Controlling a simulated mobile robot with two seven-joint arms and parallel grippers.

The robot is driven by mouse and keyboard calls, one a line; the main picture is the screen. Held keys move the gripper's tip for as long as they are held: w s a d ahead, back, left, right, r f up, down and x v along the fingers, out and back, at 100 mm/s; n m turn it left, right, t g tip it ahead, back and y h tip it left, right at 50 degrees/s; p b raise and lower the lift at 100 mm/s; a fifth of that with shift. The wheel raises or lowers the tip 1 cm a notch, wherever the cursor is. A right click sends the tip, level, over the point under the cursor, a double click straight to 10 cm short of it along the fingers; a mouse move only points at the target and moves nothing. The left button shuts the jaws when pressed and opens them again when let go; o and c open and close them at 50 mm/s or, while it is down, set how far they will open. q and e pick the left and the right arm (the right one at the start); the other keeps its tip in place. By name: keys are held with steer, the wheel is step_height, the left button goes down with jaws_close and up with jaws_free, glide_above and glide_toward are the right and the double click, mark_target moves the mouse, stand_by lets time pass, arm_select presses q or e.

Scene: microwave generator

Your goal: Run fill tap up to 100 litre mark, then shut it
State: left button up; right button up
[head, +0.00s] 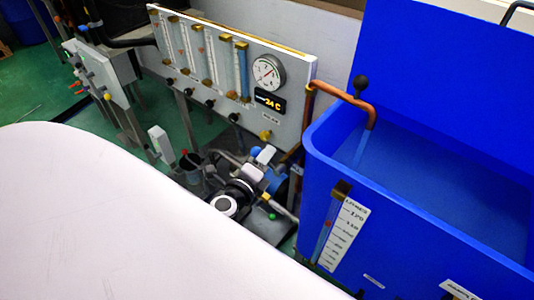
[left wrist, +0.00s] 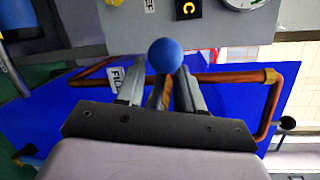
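The blue tank (head: 318,165) stands open at the right of the head view. A copper fill pipe (head: 345,96) bends over its rim, and a pale stream shows under the spout. The white litre scale (head: 343,236) and a sight tube are on its front; the level is too small to read surely. In the left wrist view, the fill tap's blue ball handle (left wrist: 165,55) stands near the copper pipe (left wrist: 218,78), beside a FILL label (left wrist: 116,78). My left gripper (left wrist: 160,88) is open, its fingers apart on either side of the handle. My right gripper is not in view.
A panel with several flow tubes and a round gauge (head: 268,72) stands behind, its display (head: 270,100) lit. Pump-like machinery (head: 279,198) crowds the floor below it. A black ball (head: 361,85) rises by the tank rim. My white body part covers the lower left.

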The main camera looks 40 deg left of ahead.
arm_select(q)
steer(key=shift+x, duration=0.9)
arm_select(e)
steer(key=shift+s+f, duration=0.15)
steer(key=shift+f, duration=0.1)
arm_select(q)
jaws_close()
steer(key=shift+f+n+h+b, duration=0.25)
steer(key=shift+f+n, duration=0.15)
steer(key=shift+n, duration=0.35)
steer(key=shift+f+n+h+b, duration=0.15)
steer(key=shift+f+n+h, duration=0.2)
steer(key=shift+n, duration=0.4)
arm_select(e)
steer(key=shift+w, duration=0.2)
arm_select(q)
steer(key=shift+f, duration=0.1)
jaws_free()
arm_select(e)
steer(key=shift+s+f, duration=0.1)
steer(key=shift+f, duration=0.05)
